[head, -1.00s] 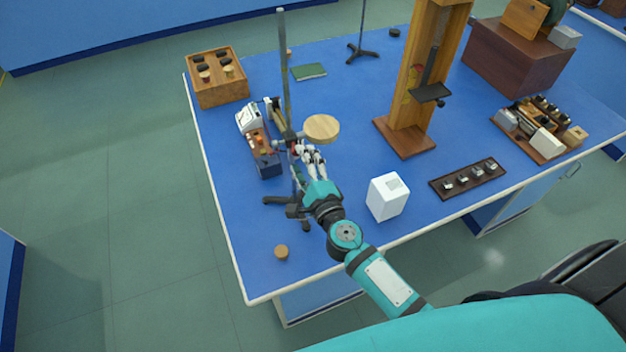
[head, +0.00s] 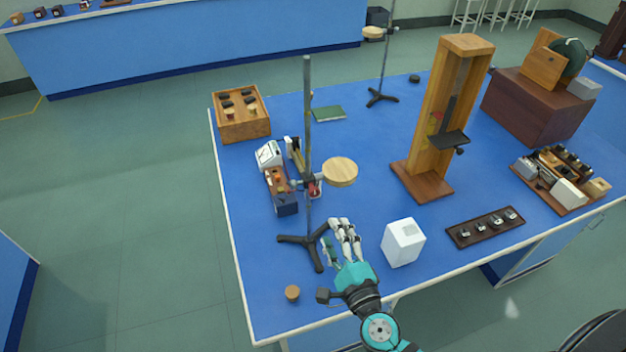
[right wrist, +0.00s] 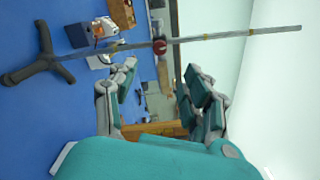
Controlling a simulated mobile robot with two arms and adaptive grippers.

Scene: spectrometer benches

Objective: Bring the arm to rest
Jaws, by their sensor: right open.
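My right gripper (head: 343,240) is open over the near part of the blue bench, to the right of a stand's tripod foot. It appears empty. In the right wrist view its two fingers (right wrist: 160,95) are spread apart, and the stand's rod passes beyond them. The retort stand (head: 308,130) holds a round wooden disc (head: 341,172) on a side clamp. A white block (head: 403,243) stands to the right of the gripper, apart from it. My left gripper is not in view.
A small cork-coloured disc (head: 292,293) lies near the bench's front left corner. A tall wooden frame (head: 448,120), a dark strip with small metal pieces (head: 470,236) and a wooden box (head: 241,127) stand farther off. Floor to the left is clear.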

